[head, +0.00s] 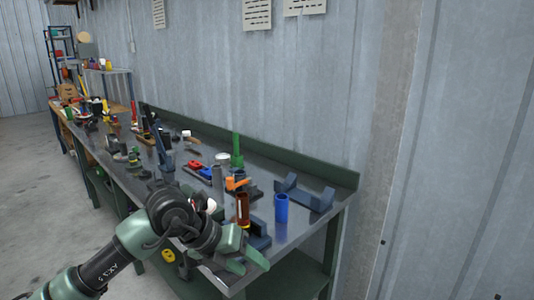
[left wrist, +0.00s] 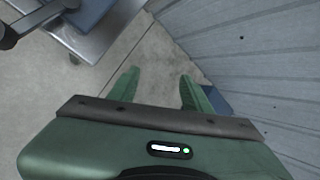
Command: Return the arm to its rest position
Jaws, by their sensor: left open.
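My left arm (head: 135,238) comes in from the lower left of the head view, green and black, and reaches to the near edge of the workbench. My left gripper (head: 254,264) is at the bench's front right corner, beside the blue and brown cylinders. In the left wrist view the gripper (left wrist: 160,90) has its two green fingers apart. Only bare concrete floor shows between them, and nothing is held. My right gripper is in neither view.
The long metal workbench (head: 283,173) holds several parts: a blue cylinder (head: 281,208), a brown cylinder (head: 242,209), a dark cradle (head: 305,194) and a green tool (head: 237,151). A corrugated wall (head: 300,90) stands behind. Open concrete floor (head: 40,200) lies left.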

